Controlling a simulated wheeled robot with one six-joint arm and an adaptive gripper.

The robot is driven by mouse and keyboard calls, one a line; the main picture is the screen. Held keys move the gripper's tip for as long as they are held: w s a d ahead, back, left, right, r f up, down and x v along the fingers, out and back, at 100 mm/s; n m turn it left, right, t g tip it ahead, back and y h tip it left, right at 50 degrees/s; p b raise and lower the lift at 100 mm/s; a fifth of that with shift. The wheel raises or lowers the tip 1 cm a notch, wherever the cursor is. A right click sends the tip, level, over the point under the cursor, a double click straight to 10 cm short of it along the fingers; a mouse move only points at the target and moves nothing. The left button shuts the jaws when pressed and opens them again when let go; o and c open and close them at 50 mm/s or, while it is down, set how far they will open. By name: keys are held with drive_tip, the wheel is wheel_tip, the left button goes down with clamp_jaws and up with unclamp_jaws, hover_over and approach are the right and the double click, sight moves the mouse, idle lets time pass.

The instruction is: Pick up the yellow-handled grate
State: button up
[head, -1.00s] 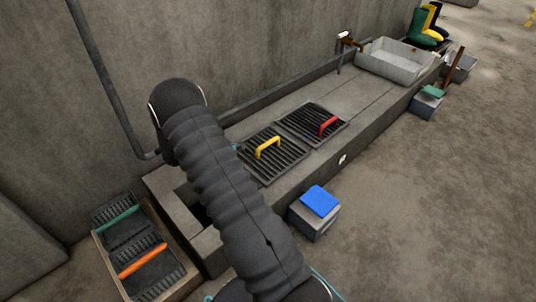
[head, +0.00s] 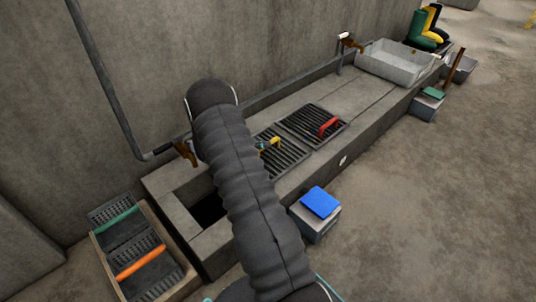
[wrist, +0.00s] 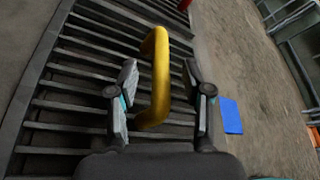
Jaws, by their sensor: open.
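The yellow-handled grate (head: 284,154) lies flat on the concrete bench, with dark slats and a yellow arched handle. In the head view my arm hides its left part and most of the handle. In the wrist view the yellow handle (wrist: 160,75) runs up the picture and its near end lies between the two fingers of my gripper (wrist: 164,88). The fingers are apart, one on each side of the handle, with a gap showing on both sides. Whether the handle is at fingertip depth I cannot tell.
A red-handled grate (head: 312,124) lies just beyond it. A blue-topped block (head: 319,203) stands on the floor at the bench front. An open dark gap (head: 207,210) is at the bench's near end. A crate (head: 186,285) holds green- and orange-handled grates. A basin (head: 392,66) is at the far end.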

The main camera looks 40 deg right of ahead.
drive_tip(key=shift+x, duration=1.2)
clamp_jaws()
drive_tip(key=shift+r, duration=0.25)
